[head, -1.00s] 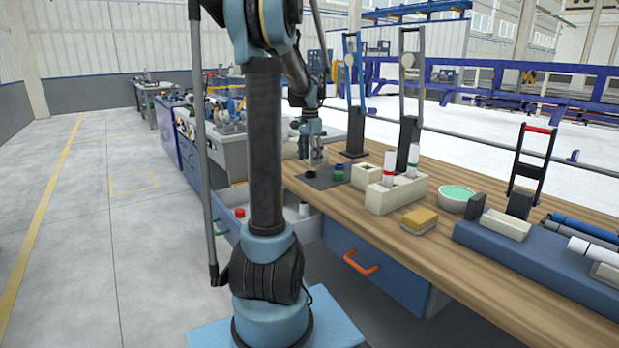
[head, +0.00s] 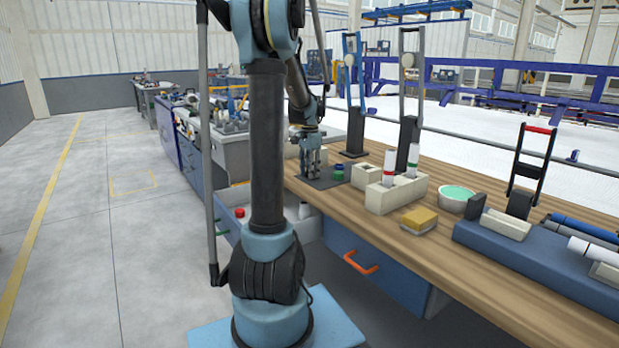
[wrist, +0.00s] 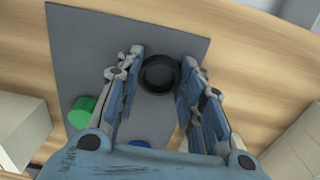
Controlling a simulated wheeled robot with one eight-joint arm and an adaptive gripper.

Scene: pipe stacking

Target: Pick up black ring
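The black ring (wrist: 159,74) lies on the dark grey mat (wrist: 85,45) in the wrist view. My gripper (wrist: 162,62) is open, with one finger on each side of the ring. The right finger is close to the ring's edge; I cannot tell whether it touches. A small gap shows on the left. In the head view my gripper (head: 310,172) points down low over the mat at the table's far end, and the ring is hidden there.
A green piece (wrist: 82,112) and a blue piece (wrist: 139,143) lie near the left finger.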

